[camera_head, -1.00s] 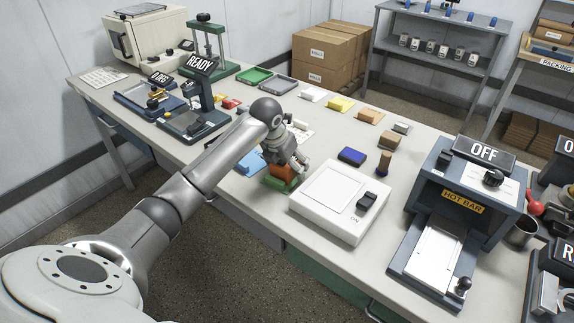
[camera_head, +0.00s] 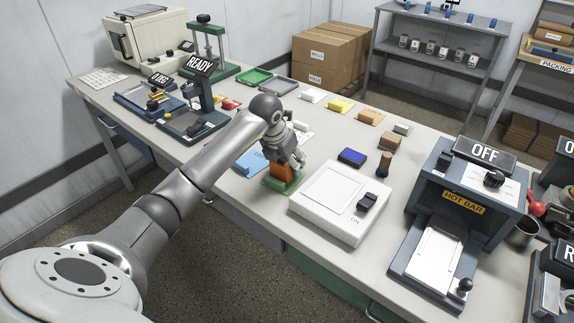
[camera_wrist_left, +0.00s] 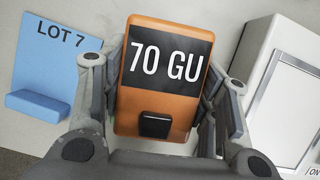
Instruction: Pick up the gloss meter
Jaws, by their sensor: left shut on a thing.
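The gloss meter is an orange block with a black "70 GU" display. It fills the middle of the left wrist view (camera_wrist_left: 165,92) and shows in the head view (camera_head: 277,171) over a green base (camera_head: 291,186). My left gripper (camera_head: 294,160) is shut on the gloss meter from above, with a finger along each side in the wrist view. The gloss meter is over the green base; I cannot tell whether it still touches it. My right gripper is not in view.
A blue "LOT 7" holder (camera_wrist_left: 56,62) lies just left of the gloss meter. A white light panel (camera_head: 325,188) stands close on its right. A hot bar unit (camera_head: 455,212) is further right. The table's front edge is near.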

